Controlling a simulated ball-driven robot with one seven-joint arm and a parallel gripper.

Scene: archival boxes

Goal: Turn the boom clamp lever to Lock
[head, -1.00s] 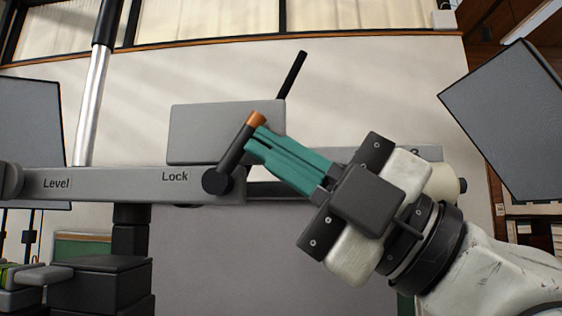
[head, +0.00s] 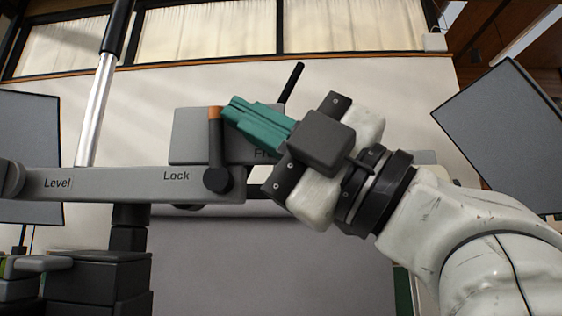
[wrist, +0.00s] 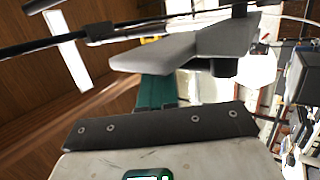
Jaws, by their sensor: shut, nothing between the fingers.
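The boom clamp lever (head: 215,146) is a dark handle with an orange tip, on a round dark pivot at the right end of the grey boom (head: 110,184). It stands almost upright, tip leaning slightly left. The word Lock (head: 176,175) is printed left of the pivot; lettering partly hidden by my gripper shows to the right. My gripper (head: 232,108) has teal fingers, shut and empty. Their tips are at the right side of the orange tip, seemingly touching it. In the wrist view, the teal fingers (wrist: 155,92) are mostly hidden behind a grey part.
A bright metal post (head: 95,110) rises behind the boom at left. Grey panels stand at the far left (head: 30,150) and right (head: 510,135). A grey box (head: 190,135) and a thin black rod (head: 291,82) are behind the lever.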

